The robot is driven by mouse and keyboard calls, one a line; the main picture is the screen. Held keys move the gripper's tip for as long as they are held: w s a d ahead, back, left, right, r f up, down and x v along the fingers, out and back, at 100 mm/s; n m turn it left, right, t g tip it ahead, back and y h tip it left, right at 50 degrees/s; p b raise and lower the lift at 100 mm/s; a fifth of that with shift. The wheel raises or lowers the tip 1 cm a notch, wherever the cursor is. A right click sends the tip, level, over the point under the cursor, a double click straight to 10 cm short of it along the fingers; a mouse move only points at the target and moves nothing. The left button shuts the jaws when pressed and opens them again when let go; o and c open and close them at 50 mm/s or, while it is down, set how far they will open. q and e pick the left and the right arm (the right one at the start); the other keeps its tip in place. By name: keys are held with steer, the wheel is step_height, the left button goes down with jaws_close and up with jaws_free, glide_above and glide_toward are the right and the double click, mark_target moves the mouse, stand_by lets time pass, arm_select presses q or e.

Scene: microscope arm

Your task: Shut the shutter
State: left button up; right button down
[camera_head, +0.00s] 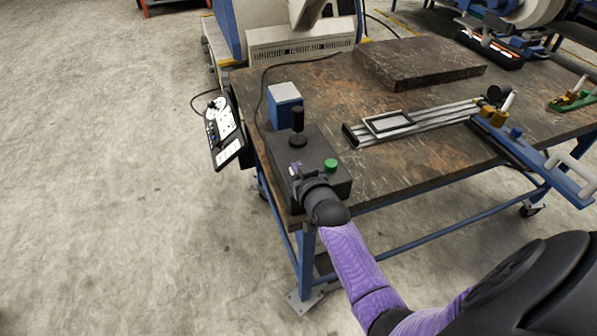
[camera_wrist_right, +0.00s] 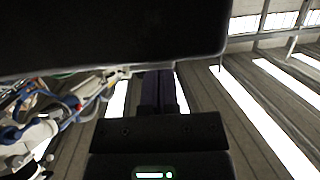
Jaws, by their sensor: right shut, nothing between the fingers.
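No shutter can be made out in either view. A dark control box (camera_head: 318,146) sits on the near left corner of the worktable. It carries a black lever (camera_head: 298,126) and a green button (camera_head: 331,165). My right gripper (camera_head: 295,170) is at the box's near left side, left of the green button; I cannot tell whether it touches the box. In the right wrist view its fingers (camera_wrist_right: 158,92) are together with nothing between them, and a dark slab fills the top. My left gripper is not in view.
The worktable (camera_head: 430,155) holds a blue box (camera_head: 285,104), a dark plate (camera_head: 420,62) and a rail with a frame (camera_head: 388,122). A white-faced panel (camera_head: 224,130) hangs at the table's left edge. Open floor lies to the left.

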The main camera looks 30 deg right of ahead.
steer(key=shift+w+r+p, duration=0.1)
steer(key=shift+r+p, duration=0.1)
steer(key=shift+p, duration=0.5)
steer(key=shift+f+g, duration=0.3)
steer(key=shift+g, duration=0.1)
steer(key=shift+f, duration=0.1)
steer(key=shift+w+d+r, duration=0.2)
steer(key=shift+w, duration=0.5)
